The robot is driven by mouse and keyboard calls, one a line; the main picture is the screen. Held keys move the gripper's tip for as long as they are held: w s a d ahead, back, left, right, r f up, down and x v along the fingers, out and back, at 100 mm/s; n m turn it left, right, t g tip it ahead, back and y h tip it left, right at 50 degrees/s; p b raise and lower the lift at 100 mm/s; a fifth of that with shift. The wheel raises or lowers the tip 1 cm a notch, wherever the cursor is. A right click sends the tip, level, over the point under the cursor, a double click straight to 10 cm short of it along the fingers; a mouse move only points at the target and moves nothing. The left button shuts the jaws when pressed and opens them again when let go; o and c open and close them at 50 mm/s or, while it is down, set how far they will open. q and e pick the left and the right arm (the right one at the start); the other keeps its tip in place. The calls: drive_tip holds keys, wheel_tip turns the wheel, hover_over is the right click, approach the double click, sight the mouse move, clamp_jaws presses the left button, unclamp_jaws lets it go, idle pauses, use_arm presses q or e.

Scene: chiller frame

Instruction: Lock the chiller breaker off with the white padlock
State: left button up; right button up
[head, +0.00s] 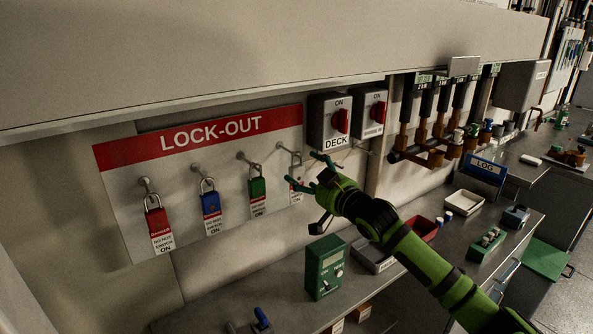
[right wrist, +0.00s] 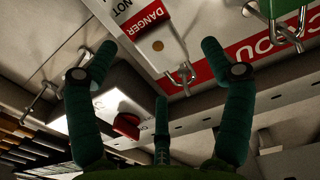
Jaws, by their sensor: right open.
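The white padlock (head: 295,170) hangs by its shackle from the rightmost peg of the lock-out board, its tag partly behind my fingers. In the right wrist view the white padlock (right wrist: 160,48) shows with its shackle and red DANGER tag. My right gripper (head: 306,172) is open at the padlock, its fingers spread around it; I cannot tell if they touch. Two grey breaker boxes with red knobs are to the right: one labelled DECK (head: 330,121), the other (head: 369,114) with a label too small to read. My left gripper is not in view.
The LOCK-OUT board (head: 215,133) also holds red (head: 157,222), blue (head: 211,204) and green (head: 257,188) padlocks. Below, a green box (head: 325,266), a red tray (head: 423,228) and a white tray (head: 464,203) stand on the counter. Pipes with valves (head: 425,150) are at the right.

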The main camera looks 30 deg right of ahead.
sight(302, 170)
drive_tip(key=w, duration=0.2)
drive_tip(key=w+p, duration=0.1)
drive_tip(key=shift+a, duration=0.25)
drive_tip(key=shift+w+f, duration=0.1)
drive_tip(key=shift+w, duration=0.1)
drive_tip(key=c, duration=1.5)
drive_tip(key=shift+o, duration=0.2)
drive_tip(key=shift+r, duration=0.2)
